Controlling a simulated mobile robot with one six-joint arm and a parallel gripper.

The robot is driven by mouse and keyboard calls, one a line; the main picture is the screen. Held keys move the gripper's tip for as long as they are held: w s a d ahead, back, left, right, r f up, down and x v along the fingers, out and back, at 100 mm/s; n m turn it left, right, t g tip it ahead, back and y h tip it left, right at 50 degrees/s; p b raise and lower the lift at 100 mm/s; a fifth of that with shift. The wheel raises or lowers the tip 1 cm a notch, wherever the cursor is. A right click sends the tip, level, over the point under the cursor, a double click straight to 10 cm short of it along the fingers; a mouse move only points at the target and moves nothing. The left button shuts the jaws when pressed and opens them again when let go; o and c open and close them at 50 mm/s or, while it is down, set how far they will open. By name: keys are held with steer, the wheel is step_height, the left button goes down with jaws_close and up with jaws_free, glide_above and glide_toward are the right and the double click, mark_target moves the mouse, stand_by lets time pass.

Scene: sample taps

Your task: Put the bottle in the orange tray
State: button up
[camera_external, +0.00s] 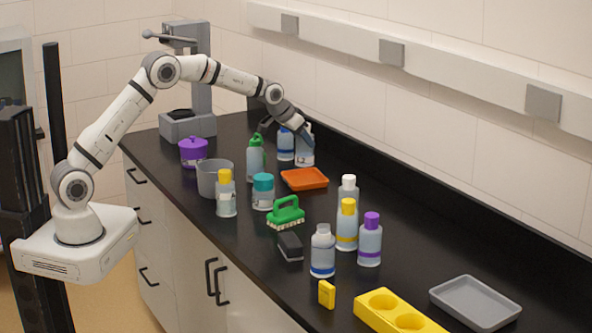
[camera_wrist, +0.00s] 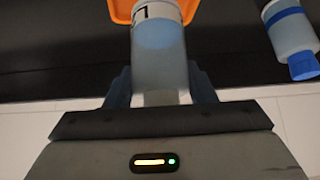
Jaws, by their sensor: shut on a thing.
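My gripper (camera_external: 301,133) is shut on a pale translucent bottle (camera_external: 304,155) at the back of the black counter. In the wrist view the fingers (camera_wrist: 162,88) stand on both sides of this bottle (camera_wrist: 158,48), which carries a dark mark on a white label. I cannot tell whether its base touches the counter. The orange tray (camera_external: 305,179) lies empty just in front of the bottle, and part of it shows behind the bottle in the wrist view (camera_wrist: 124,10). The fingers hide part of the bottle's top.
A blue-banded bottle (camera_external: 286,149) stands close left of the held one; it also shows in the wrist view (camera_wrist: 290,32). A green-topped bottle (camera_external: 256,163) and a teal-capped jar (camera_external: 263,195) stand left of the tray. Several bottles stand in front. The wall is behind.

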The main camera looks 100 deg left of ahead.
mark_target(303, 154)
steer(key=shift+f+p, duration=0.5)
steer(key=shift+f, duration=2.3)
steer(key=shift+f, duration=0.2)
steer(key=o, duration=1.4)
steer(key=shift+r, duration=0.2)
steer(key=shift+s+r, duration=0.1)
steer(key=shift+r, duration=0.1)
steer(key=b+v, duration=0.2)
steer(key=v, duration=0.9)
steer(key=shift+s+d+r+b, duration=0.15)
steer(key=shift+s+d+b, duration=0.05)
steer(key=shift+d+b, duration=0.1)
